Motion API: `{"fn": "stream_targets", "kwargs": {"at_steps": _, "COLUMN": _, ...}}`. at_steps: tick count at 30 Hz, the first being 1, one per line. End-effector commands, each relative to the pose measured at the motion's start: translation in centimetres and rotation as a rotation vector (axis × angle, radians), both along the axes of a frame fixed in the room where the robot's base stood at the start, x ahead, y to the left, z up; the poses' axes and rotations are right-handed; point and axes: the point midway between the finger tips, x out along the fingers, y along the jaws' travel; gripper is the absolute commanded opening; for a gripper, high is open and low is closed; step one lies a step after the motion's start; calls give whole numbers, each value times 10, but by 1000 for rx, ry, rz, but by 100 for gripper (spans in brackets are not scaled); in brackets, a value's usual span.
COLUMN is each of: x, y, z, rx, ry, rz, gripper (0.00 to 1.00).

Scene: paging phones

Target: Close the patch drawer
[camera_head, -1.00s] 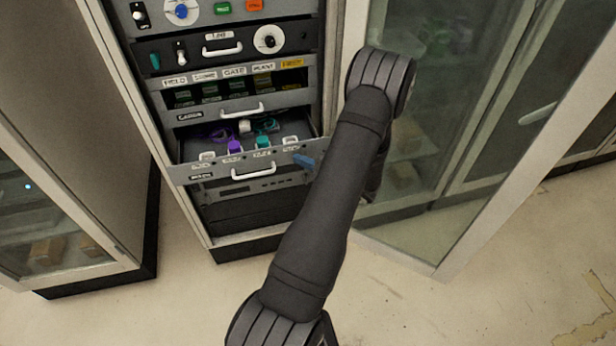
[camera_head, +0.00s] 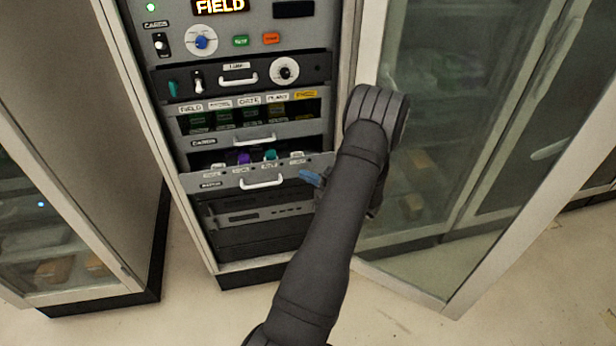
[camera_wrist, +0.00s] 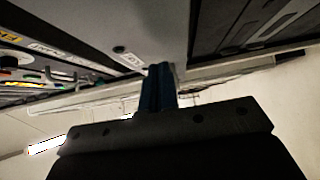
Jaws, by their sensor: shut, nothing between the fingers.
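The patch drawer (camera_head: 228,181) is a grey drawer low in the rack, with a white handle (camera_head: 262,182). Its front still stands a little out from the rack, and the tops of a purple plug (camera_head: 244,158) and a teal plug (camera_head: 270,154) show behind it. My gripper (camera_head: 312,178) has blue fingers, shut and empty, at the right end of the drawer front. In the wrist view the shut blue fingers (camera_wrist: 158,88) meet the lower edge of a grey panel (camera_wrist: 130,35); contact looks likely there.
Above it are the cards drawer (camera_head: 215,142) and a black lamp panel (camera_head: 215,78). An open glass door (camera_head: 440,200) stands to the right, close to my arm. Another cabinet (camera_head: 70,230) stands at the left. Bare floor lies in front.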

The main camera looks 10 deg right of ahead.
Motion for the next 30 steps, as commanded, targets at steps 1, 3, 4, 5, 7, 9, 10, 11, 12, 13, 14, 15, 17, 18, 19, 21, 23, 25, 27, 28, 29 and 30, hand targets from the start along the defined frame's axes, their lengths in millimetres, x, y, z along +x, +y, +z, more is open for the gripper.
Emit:
{"fn": "stream_targets", "kwargs": {"at_steps": 1, "x": -3, "y": 0, "z": 0, "rx": 1, "ry": 1, "rz": -1, "gripper": 0}}
{"fn": "stream_targets", "kwargs": {"at_steps": 3, "x": -11, "y": -1, "z": 0, "rx": 2, "ry": 2, "rz": -2, "gripper": 0}}
{"fn": "stream_targets", "kwargs": {"at_steps": 4, "x": -15, "y": -1, "z": 0, "rx": 1, "ry": 1, "rz": -3, "gripper": 0}}
{"fn": "stream_targets", "kwargs": {"at_steps": 5, "x": -21, "y": -1, "z": 1, "rx": 1, "ry": 1, "rz": -4, "gripper": 0}}
{"fn": "stream_targets", "kwargs": {"at_steps": 7, "x": -35, "y": -1, "z": 0, "rx": 2, "ry": 4, "rz": -3, "gripper": 0}}
{"fn": "stream_targets", "kwargs": {"at_steps": 9, "x": -47, "y": -10, "z": 0, "rx": 1, "ry": 1, "rz": -6, "gripper": 0}}
{"fn": "stream_targets", "kwargs": {"at_steps": 10, "x": -52, "y": -15, "z": 0, "rx": 0, "ry": 0, "rz": -6, "gripper": 0}}
{"fn": "stream_targets", "kwargs": {"at_steps": 11, "x": -57, "y": -20, "z": 0, "rx": 1, "ry": -1, "rz": -7, "gripper": 0}}
{"fn": "stream_targets", "kwargs": {"at_steps": 12, "x": -63, "y": -26, "z": 0, "rx": 0, "ry": 0, "rz": -6, "gripper": 0}}
{"fn": "stream_targets", "kwargs": {"at_steps": 13, "x": -68, "y": -31, "z": 0, "rx": 0, "ry": 0, "rz": -6, "gripper": 0}}
{"fn": "stream_targets", "kwargs": {"at_steps": 14, "x": -72, "y": -35, "z": 0, "rx": 0, "ry": 0, "rz": -5, "gripper": 0}}
{"fn": "stream_targets", "kwargs": {"at_steps": 15, "x": -78, "y": -41, "z": 0, "rx": 0, "ry": 0, "rz": -5, "gripper": 0}}
{"fn": "stream_targets", "kwargs": {"at_steps": 17, "x": -86, "y": -49, "z": 0, "rx": 0, "ry": 0, "rz": -5, "gripper": 0}}
{"fn": "stream_targets", "kwargs": {"at_steps": 18, "x": -90, "y": -53, "z": 0, "rx": 0, "ry": 0, "rz": -4, "gripper": 0}}
{"fn": "stream_targets", "kwargs": {"at_steps": 19, "x": -94, "y": -56, "z": 0, "rx": 0, "ry": 0, "rz": -4, "gripper": 0}}
{"fn": "stream_targets", "kwargs": {"at_steps": 21, "x": -100, "y": -62, "z": 0, "rx": -1, "ry": -1, "rz": -3, "gripper": 0}}
{"fn": "stream_targets", "kwargs": {"at_steps": 23, "x": -104, "y": -66, "z": 0, "rx": 0, "ry": 0, "rz": -2, "gripper": 0}}
{"fn": "stream_targets", "kwargs": {"at_steps": 25, "x": -107, "y": -69, "z": 0, "rx": 0, "ry": 0, "rz": -1, "gripper": 0}}
{"fn": "stream_targets", "kwargs": {"at_steps": 27, "x": -109, "y": -70, "z": 0, "rx": 1, "ry": -1, "rz": -1, "gripper": 0}}
{"fn": "stream_targets", "kwargs": {"at_steps": 28, "x": -109, "y": -71, "z": 0, "rx": 1, "ry": -1, "rz": 0, "gripper": 0}}
{"fn": "stream_targets", "kwargs": {"at_steps": 29, "x": -109, "y": -71, "z": 0, "rx": 1, "ry": -1, "rz": 0, "gripper": 0}}
{"fn": "stream_targets", "kwargs": {"at_steps": 30, "x": -109, "y": -71, "z": 0, "rx": 0, "ry": 0, "rz": 0, "gripper": 0}}
